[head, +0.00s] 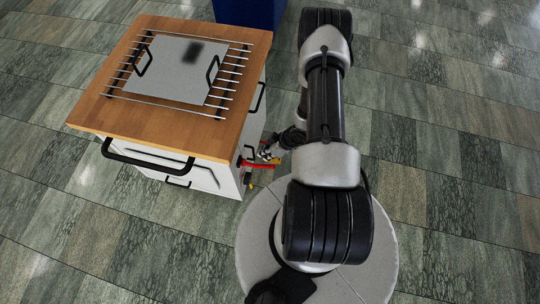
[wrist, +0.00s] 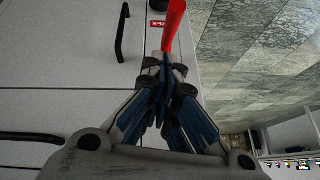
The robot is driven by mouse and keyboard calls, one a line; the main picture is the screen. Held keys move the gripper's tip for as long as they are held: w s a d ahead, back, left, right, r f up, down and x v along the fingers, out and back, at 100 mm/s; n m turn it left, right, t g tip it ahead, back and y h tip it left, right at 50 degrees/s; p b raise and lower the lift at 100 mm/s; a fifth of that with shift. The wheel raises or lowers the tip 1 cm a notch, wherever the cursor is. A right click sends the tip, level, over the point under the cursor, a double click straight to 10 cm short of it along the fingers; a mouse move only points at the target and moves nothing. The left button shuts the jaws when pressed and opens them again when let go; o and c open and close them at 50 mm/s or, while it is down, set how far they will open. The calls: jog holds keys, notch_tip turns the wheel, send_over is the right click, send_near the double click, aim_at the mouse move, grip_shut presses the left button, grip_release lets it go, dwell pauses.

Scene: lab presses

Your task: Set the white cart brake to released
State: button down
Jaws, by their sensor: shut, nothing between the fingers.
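The white cart (head: 225,178) with a wooden top stands left of my arm in the head view. Its side panel fills the left of the wrist view (wrist: 60,110). A red brake lever (head: 257,165) sticks out low on the cart's right side. In the wrist view the lever (wrist: 174,22) points up the picture, beside a small red label (wrist: 157,25) too small to read. My gripper (head: 270,154) is at the lever. In the wrist view its fingertips (wrist: 166,64) are together and empty, at the lever's lower end. I cannot tell whether they touch it.
A wire rack (head: 230,88) holds a grey metal tray (head: 175,75) with black handles on the cart top. A black push handle (head: 145,160) juts from the cart's front edge. A blue object (head: 250,12) stands behind the cart. The tiled floor at right is clear.

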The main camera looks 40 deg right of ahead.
jog(key=s+d+r+p, duration=0.2)
jog(key=s+d+r, duration=0.3)
jog(key=r, duration=0.1)
jog(key=shift+s+r, duration=0.25)
jog(key=shift+s, duration=0.1)
jog(key=w+d+r+h, duration=0.3)
jog(key=w+d+r, duration=0.1)
jog(key=r, duration=0.4)
jog(key=w+d+r+h, duration=0.2)
jog(key=w+d+r, duration=0.2)
jog(key=r, duration=0.4)
notch_tip(320, 180, up, 17)
jog(key=w+a+m+h, duration=0.2)
jog(key=a+m+h, duration=0.1)
jog(key=s+a+r+m, duration=0.2)
jog(key=s+a+r, duration=0.3)
jog(key=a+r, duration=0.65)
jog(key=s+a+r+y, duration=0.4)
jog(key=s+a+r, duration=0.1)
jog(key=s+a, duration=0.6)
jog(key=shift+a+m, duration=0.3)
jog(key=shift+a, duration=0.4)
